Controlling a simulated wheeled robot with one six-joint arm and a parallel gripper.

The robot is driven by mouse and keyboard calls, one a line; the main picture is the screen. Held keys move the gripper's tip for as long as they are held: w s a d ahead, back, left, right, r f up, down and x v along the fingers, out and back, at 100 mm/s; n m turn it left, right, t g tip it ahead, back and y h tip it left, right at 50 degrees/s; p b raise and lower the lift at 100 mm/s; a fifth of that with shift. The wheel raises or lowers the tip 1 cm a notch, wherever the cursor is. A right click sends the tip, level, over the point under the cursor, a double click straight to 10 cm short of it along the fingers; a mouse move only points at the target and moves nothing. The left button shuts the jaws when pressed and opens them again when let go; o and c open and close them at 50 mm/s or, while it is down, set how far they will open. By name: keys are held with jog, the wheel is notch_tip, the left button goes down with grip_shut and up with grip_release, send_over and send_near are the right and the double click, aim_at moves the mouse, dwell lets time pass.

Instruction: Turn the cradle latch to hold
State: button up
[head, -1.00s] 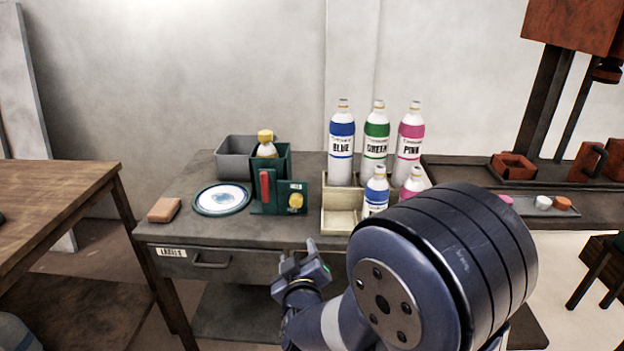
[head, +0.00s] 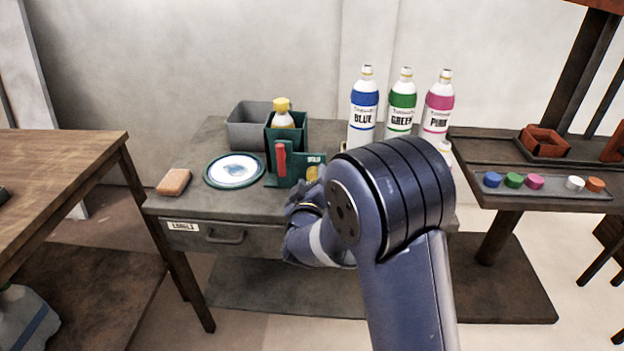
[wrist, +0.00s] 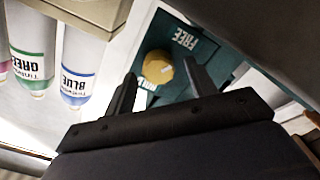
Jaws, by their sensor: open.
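The green cradle (head: 292,163) stands on the grey bench and holds a white bottle with a yellow cap (head: 282,112). A red handle (head: 281,160) is on its front. The cradle latch, a round yellow knob (head: 312,173), sits on the front plate at right; it also shows in the wrist view (wrist: 157,68). A FREE label (wrist: 187,38) is beside the knob; a label opposite is partly hidden by a finger. My gripper (wrist: 160,72) is open, its fingers on either side of the knob in the picture. I cannot tell whether they touch it.
A grey bin (head: 248,128) is behind the cradle. A round plate (head: 234,170) and an orange block (head: 174,182) lie to its left. BLUE (head: 363,112), GREEN (head: 401,105) and PINK (head: 438,105) bottles stand to the right, partly behind my arm.

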jog(key=shift+w, duration=0.5)
jog(key=c, duration=1)
jog(key=shift+o, duration=0.2)
